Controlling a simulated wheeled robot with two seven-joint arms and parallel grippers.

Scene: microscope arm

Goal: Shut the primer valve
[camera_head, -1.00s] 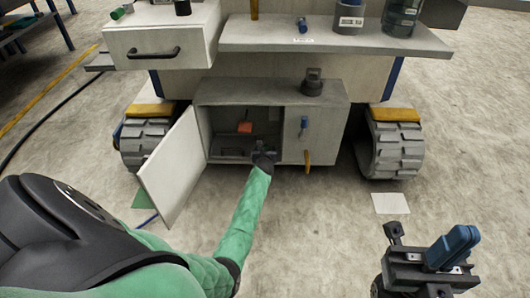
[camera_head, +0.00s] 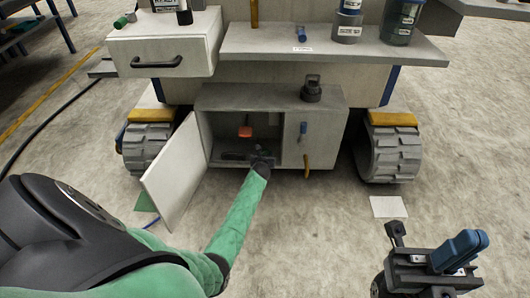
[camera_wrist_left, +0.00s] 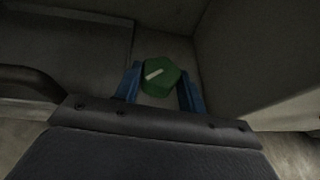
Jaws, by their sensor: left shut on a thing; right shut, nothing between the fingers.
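A green knob (camera_wrist_left: 162,76) with a white line on its face shows in the left wrist view; I take it to be the primer valve. The line slants up to the right. My left gripper (camera_head: 262,158) reaches low into the open cabinet. Its blue fingers (camera_wrist_left: 160,90) stand on both sides of the knob and are shut on it. In the head view the gripper hides the knob. My right gripper (camera_head: 460,250) is shut and empty at the lower right, far from the cabinet.
The cabinet door (camera_head: 172,175) hangs open to the left of my left arm. An orange block (camera_head: 245,132) is deeper inside. A blue handle (camera_head: 303,128) and a yellow handle (camera_head: 307,162) sit on the right front panel. A shelf (camera_head: 330,48) juts out above.

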